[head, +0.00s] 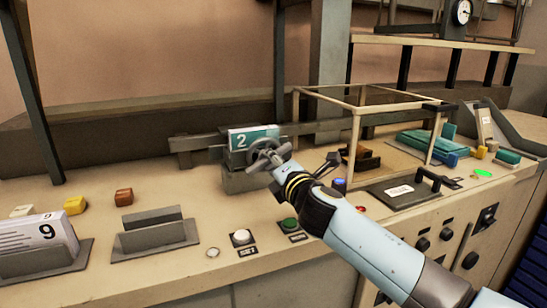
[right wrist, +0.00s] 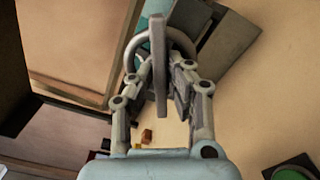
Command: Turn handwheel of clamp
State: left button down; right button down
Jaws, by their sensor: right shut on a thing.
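The clamp (head: 240,180) stands in the middle of the bench with a teal and white card marked 2 (head: 254,138) upright in it. Its grey handwheel (head: 254,150) faces me, partly covered by my right gripper (head: 275,160). My right gripper is shut on the handwheel. In the right wrist view the handwheel (right wrist: 158,60) runs edge-on between the two fingers of the gripper (right wrist: 163,80), and the card shows behind it. My left gripper is not in view.
A glass-sided case (head: 355,120) stands right of the clamp. A white SET button (head: 242,237) and a green button (head: 290,224) sit on the bench near my arm. At left are an empty slotted holder (head: 153,236) and a card stack marked 9 (head: 35,235).

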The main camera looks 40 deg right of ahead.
jog(key=shift+n+p, duration=0.35)
jog(key=shift+n, duration=1.15)
jog(key=c, duration=1.3)
grip_release()
jog(key=v, duration=1.2)
